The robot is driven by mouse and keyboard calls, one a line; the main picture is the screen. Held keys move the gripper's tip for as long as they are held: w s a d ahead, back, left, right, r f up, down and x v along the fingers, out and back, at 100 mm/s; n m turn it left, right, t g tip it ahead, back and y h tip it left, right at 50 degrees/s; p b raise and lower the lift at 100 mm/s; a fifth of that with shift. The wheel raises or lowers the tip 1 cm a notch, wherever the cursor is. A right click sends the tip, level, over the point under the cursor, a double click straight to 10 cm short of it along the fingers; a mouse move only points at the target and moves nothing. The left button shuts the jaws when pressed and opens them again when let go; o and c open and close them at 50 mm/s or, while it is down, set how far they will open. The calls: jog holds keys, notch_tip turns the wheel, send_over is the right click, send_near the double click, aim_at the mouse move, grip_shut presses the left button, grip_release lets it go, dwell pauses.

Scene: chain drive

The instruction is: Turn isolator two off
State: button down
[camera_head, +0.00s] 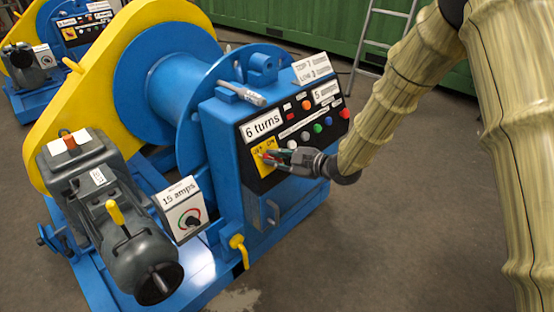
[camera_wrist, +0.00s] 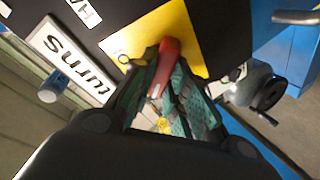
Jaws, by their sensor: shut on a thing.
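The isolator is a red handle (camera_wrist: 165,62) on a yellow plate (camera_wrist: 195,38) in the wrist view. The yellow plate also shows in the head view (camera_head: 259,162), low on the left of the black panel (camera_head: 262,184) of the blue winch. My gripper (camera_head: 274,156) reaches it from the right. In the wrist view my gripper's green-padded fingers (camera_wrist: 164,78) lie on both sides of the red handle and are shut on it. The handle's lower part is hidden between the fingers. The lettering on the plate is too small to read, and I see no isolator number.
A "6 turns" label (camera_head: 262,125) and several coloured buttons (camera_head: 304,136) sit close to my gripper. A "15 amps" box (camera_head: 182,207) and a grey motor (camera_head: 110,205) stand left. A second winch (camera_head: 42,60) is behind left.

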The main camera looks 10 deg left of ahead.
jog(key=c, duration=1.4)
grip_release()
jog(key=v, duration=1.2)
jog(key=shift+s+r, duration=0.1)
